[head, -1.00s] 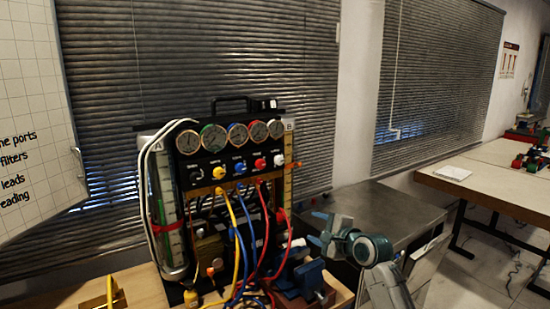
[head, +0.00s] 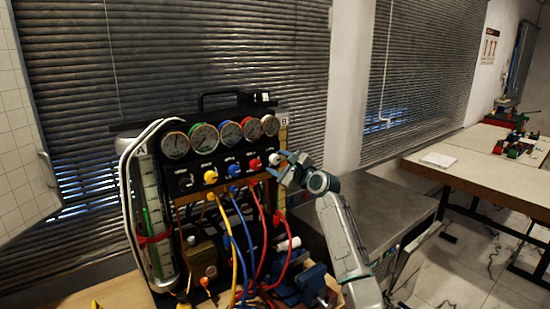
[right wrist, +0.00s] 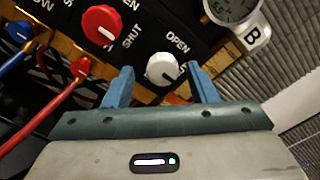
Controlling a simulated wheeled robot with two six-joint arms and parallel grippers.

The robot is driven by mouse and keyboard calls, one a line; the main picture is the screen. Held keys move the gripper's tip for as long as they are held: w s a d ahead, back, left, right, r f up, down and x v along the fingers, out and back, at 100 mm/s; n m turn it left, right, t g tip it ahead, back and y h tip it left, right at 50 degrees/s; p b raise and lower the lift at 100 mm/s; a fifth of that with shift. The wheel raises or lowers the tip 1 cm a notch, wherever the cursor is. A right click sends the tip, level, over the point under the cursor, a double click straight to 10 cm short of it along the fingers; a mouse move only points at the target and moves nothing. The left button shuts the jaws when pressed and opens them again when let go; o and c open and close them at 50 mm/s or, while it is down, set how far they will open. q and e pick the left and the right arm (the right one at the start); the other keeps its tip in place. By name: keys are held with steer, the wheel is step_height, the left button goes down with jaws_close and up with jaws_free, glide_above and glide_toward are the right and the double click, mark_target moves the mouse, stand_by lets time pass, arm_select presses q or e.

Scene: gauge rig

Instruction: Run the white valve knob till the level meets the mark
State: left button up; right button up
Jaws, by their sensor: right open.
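The white valve knob (right wrist: 162,69) is on the rig's black panel, by the word OPEN, with a dark pointer line on its face. In the head view the knob (head: 275,158) is at the right end of the knob row. My right gripper (right wrist: 160,82) is open, one blue finger on each side of the knob; I cannot tell whether they touch it. It also shows in the head view (head: 280,170). The sight tube (head: 152,215) with a green column stands at the rig's left, by label A; its mark is too small to tell. My left gripper is not in view.
Red (head: 255,164), blue (head: 234,170) and yellow (head: 210,177) knobs sit left of the white one, under several gauges (head: 204,137). Coloured hoses (head: 248,245) hang below. A grey metal table (head: 385,205) is to the right.

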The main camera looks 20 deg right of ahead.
steer(key=shift+w+a+r, duration=0.15)
steer(key=shift+w+r, duration=0.15)
steer(key=shift+w, duration=0.25)
steer(key=shift+w+a+f, duration=0.1)
steer(key=shift+w+f, duration=0.1)
steer(key=shift+w, duration=0.1)
steer(key=shift+s, duration=0.1)
steer(key=c, duration=1)
steer(key=shift+o, duration=0.2)
